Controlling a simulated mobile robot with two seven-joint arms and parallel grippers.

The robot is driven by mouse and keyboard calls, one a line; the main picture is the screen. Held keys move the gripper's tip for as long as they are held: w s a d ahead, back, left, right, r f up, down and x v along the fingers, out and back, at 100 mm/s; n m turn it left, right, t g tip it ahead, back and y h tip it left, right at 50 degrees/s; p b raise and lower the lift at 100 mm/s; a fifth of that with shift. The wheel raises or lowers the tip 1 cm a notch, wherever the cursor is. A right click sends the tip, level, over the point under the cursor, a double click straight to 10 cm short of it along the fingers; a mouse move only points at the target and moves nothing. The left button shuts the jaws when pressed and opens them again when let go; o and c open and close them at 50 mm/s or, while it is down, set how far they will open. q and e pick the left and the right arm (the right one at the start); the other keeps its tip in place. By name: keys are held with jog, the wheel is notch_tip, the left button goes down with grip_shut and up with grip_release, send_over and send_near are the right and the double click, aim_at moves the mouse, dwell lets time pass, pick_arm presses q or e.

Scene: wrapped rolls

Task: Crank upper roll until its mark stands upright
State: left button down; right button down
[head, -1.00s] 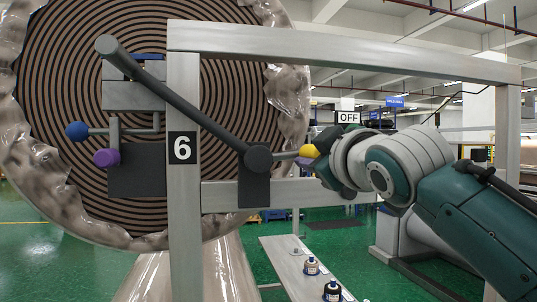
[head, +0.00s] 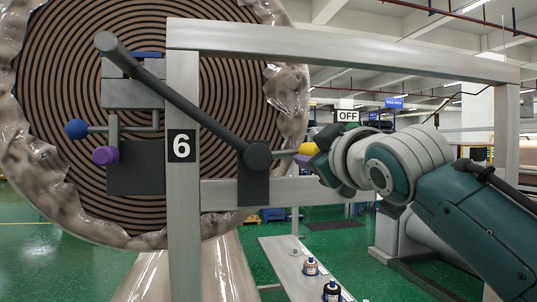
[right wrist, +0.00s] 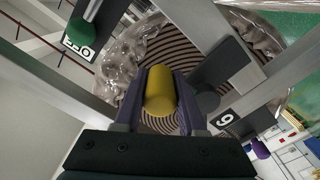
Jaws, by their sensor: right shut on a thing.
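The large wrapped roll (head: 235,75) stands behind the metal frame (head: 184,225), its spiral brown and black end facing me. I cannot make out a mark on that end. A dark crank bar (head: 180,100) slants from upper left down to a dark round joint (head: 257,157), from which a short metal rod and yellow handle (head: 307,149) point right. My right gripper (head: 318,155) is shut on the yellow handle. In the right wrist view the handle (right wrist: 159,90) sits between both fingers (right wrist: 158,100). My left gripper is not in view.
A blue knob (head: 76,129) and purple knob (head: 105,155) sit left of the frame post with label 6 (head: 181,146). An OFF sign (head: 347,116) and a green knob (right wrist: 80,33) are near the gripper. Small bottles (head: 310,267) stand on a low bench (head: 283,258).

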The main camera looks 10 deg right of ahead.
jog(key=shift+f, duration=0.65)
jog(key=shift+f+m+b, duration=0.35)
jog(key=shift+m+b, duration=0.1)
jog(key=shift+m, duration=0.05)
jog(key=c, duration=0.9)
grip_release()
jog(key=o, duration=0.4)
jog(key=shift+r, duration=0.25)
